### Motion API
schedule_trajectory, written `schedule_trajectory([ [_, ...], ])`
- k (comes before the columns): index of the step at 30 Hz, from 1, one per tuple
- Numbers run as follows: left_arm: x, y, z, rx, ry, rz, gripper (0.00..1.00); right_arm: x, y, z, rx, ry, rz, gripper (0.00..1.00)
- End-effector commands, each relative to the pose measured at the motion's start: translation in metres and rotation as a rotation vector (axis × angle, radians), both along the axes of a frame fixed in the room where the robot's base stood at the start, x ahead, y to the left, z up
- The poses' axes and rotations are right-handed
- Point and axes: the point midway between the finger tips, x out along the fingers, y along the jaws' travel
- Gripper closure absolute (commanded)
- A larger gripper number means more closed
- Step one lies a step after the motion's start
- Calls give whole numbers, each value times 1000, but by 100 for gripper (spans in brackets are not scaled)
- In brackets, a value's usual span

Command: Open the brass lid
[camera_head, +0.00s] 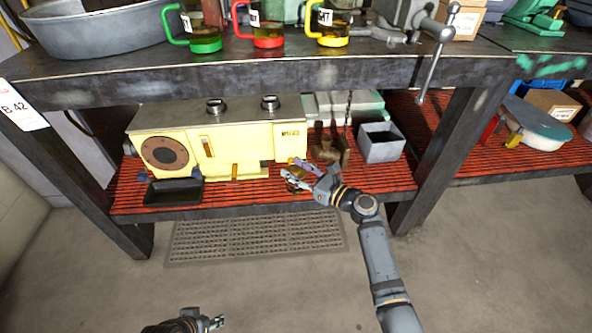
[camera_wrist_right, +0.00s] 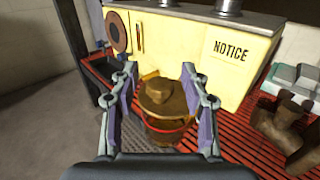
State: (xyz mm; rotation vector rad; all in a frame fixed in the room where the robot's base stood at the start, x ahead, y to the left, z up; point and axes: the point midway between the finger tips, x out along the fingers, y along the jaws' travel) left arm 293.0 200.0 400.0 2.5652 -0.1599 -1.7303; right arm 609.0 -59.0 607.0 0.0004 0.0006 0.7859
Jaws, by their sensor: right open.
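A brass pot (camera_wrist_right: 168,128) with a rounded brass lid (camera_wrist_right: 158,93) and a red band stands in front of the yellow machine in the right wrist view. The lid appears to sit on the pot. The pot shows small in the head view (camera_head: 296,182), partly hidden by my right gripper (camera_head: 308,173). That gripper is open, its purple-padded fingers on either side of the lid in the right wrist view; I cannot tell whether they touch it. My left gripper (camera_head: 214,322) is low at the bottom edge of the head view, far from the pot, its jaws too small to judge.
The yellow machine (camera_head: 220,143) stands behind the pot on the red slatted shelf (camera_head: 385,178). A black tray (camera_head: 172,193) is left; brass fittings (camera_head: 330,150) and a grey bin (camera_head: 381,143) are right. The workbench top (camera_head: 290,66) overhangs the shelf, with a leg (camera_head: 440,155) at right.

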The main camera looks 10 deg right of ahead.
Motion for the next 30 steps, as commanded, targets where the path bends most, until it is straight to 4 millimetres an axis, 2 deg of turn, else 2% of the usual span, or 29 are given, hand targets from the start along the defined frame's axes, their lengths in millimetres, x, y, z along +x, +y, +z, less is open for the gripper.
schedule_trajectory([
  [2,0,0,0,0,0,0,60,0,0,0,0,0,0,55],
  [12,-1,0,0,0,4,1,60,0,0,0,-1,-1,0,100],
  [26,-3,1,3,3,18,0,60,0,-1,1,-1,6,0,100],
  [30,1,3,17,17,48,-3,60,0,-1,4,-1,24,0,100],
])
